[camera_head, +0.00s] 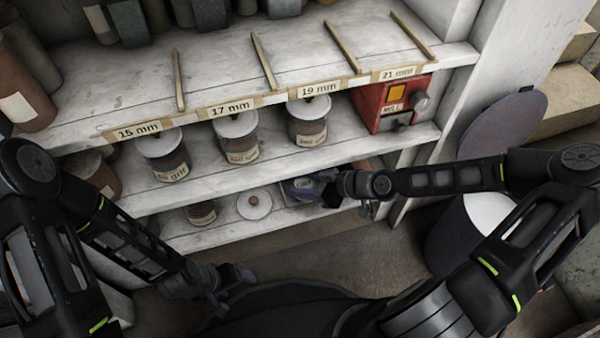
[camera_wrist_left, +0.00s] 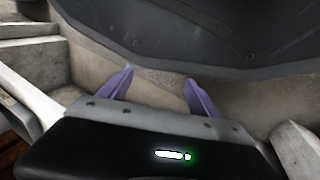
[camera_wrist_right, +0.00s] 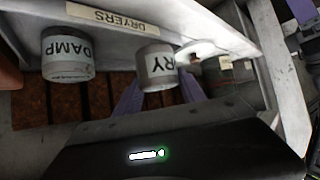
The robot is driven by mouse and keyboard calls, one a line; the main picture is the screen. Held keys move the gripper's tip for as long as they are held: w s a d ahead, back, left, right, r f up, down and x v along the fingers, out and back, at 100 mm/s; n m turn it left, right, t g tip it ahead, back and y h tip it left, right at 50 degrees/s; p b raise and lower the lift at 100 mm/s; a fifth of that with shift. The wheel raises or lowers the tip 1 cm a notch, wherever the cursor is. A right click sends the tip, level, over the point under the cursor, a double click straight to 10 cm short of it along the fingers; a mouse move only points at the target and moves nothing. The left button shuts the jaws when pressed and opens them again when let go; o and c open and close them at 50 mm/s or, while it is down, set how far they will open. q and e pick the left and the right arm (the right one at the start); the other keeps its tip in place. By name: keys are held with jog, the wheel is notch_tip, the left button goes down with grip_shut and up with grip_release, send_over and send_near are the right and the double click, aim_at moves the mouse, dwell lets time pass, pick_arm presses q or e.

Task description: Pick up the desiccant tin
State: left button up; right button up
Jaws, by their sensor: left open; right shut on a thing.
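The desiccant tin, a grey tin with a pale label reading "RY" (camera_wrist_right: 158,66), sits between the purple fingers of my right gripper (camera_wrist_right: 160,92) in the right wrist view. The gripper is shut on it. In the head view a greyish tin (camera_head: 300,188) shows at the tips of my right gripper (camera_head: 326,187), at the lower shelf, partly covered by the fingers. I cannot tell whether it touches the shelf. My left gripper (camera_head: 232,285) is open and empty, low in front of the shelves; its fingers also show in the left wrist view (camera_wrist_left: 158,88).
A tin labelled "DAMP" (camera_wrist_right: 68,54) stands beside the held tin, near a "DRYERS" strip (camera_wrist_right: 118,18). A white knobbed lid (camera_head: 254,204) lies left of my right gripper. Grit jars (camera_head: 236,138) and a red box (camera_head: 392,103) stand on the shelf above.

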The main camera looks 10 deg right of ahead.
jog(key=s+r+p, duration=0.5)
jog(key=s+p, duration=0.1)
jog(key=s, duration=0.3)
jog(key=shift+s+d+p, duration=0.3)
jog(key=shift+s+p, duration=0.1)
